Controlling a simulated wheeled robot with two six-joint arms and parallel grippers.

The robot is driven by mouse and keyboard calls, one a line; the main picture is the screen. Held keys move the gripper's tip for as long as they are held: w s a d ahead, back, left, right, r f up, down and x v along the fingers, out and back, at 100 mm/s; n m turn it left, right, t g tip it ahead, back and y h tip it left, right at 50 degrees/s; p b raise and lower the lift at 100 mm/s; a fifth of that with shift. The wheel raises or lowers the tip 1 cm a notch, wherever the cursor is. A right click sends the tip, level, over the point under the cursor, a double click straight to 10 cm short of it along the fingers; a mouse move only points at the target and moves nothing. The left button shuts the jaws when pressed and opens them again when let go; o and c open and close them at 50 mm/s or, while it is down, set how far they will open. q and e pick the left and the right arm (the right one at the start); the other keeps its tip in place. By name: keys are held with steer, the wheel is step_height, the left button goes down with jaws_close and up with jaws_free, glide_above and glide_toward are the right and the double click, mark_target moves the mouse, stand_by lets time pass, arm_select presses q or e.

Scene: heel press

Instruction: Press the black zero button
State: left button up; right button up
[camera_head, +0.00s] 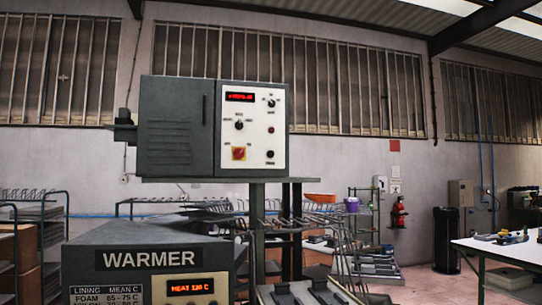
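A grey-green control cabinet (178,128) stands on a post, with a white control panel (255,140) on its right side. At the panel's lower right is a small round black button (270,154); its label is too small to read. Above it is a small red lamp or button (271,130). Two dark knobs, one at the middle left (239,125) and one at the upper right (271,103), and a red lit display (240,97) fill the rest. Neither of my grippers is in view.
A warmer box (150,259) with an orange display stands in front, low and left. Wire racks (340,250) stand at the lower middle. A white table (505,249) with tools is at the right. The air before the panel looks clear.

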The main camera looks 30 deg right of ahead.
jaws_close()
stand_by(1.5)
